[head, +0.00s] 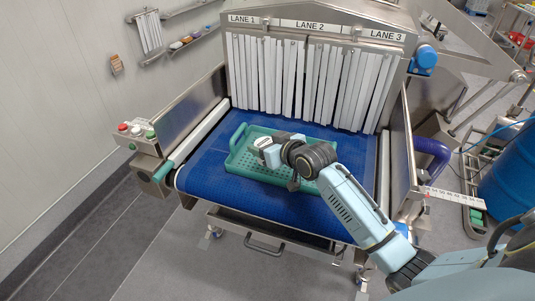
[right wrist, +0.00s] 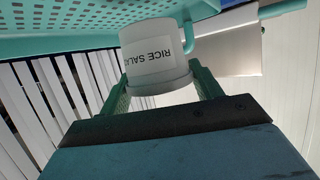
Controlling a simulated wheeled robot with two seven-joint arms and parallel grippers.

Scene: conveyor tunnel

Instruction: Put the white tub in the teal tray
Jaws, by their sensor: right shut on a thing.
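The teal tray (head: 237,164), with perforated walls, sits on the blue conveyor belt. It also shows across the top of the right wrist view (right wrist: 60,46). My right gripper (head: 268,152) is over the tray in the head view. In the right wrist view it is shut on the white tub (right wrist: 154,62), one finger on each side. The tub's label reads "RICE SALA", with the rest cut off. In the head view my wrist hides much of the tub and the tray's middle. I cannot tell whether the tub touches the tray floor. My left gripper is not in view.
White strip curtains (head: 300,80) hang at the tunnel mouth behind the tray, under lane signs. The blue belt (head: 205,178) is clear around the tray. Metal side walls flank it. A button box (head: 137,133) stands at left and a blue drum (head: 508,175) at right.

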